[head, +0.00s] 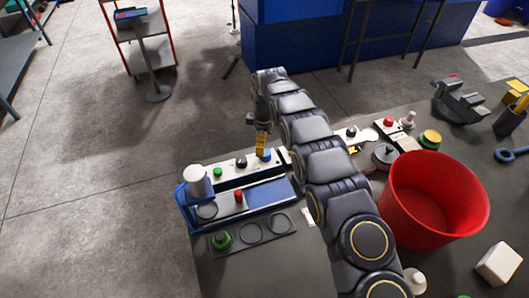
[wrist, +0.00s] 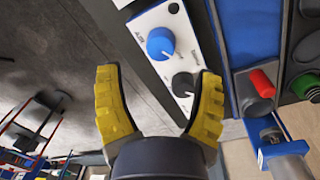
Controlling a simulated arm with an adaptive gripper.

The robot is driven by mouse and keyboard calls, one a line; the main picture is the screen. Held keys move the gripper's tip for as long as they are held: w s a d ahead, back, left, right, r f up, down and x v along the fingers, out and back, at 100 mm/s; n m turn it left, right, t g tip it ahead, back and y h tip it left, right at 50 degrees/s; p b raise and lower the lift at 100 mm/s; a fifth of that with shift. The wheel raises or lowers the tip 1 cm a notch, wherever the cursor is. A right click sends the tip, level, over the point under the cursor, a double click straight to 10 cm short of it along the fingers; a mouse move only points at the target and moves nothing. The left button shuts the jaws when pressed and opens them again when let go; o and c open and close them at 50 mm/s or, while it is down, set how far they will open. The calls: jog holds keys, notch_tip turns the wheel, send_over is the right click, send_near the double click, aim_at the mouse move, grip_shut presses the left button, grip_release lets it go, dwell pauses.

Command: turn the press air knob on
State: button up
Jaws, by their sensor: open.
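The press air knob (wrist: 160,43) is a round blue knob on a white panel, beside a label that seems to read AIR. In the head view this blue knob (head: 266,155) is just below my gripper tips. My gripper (wrist: 158,72) is open and empty, with yellow fingers spread. In the head view my gripper (head: 261,145) points down over the right end of the panel. The blue knob appears beyond the fingertips, between them in the picture. I see no contact, and the exact gap is unclear. A black knob (wrist: 182,84) sits beside it, near the right finger.
A green button (head: 217,171) is on the panel's left. The press (head: 197,180) has a red button (head: 238,196) and a blue plate (head: 268,191). A red bucket (head: 434,215) stands right of my arm. Free floor lies behind the table.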

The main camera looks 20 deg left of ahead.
notch_tip(320, 180, down, 6)
jog(key=shift+w+r, duration=0.1)
jog(key=shift+r, duration=0.1)
jog(key=c, duration=1.1)
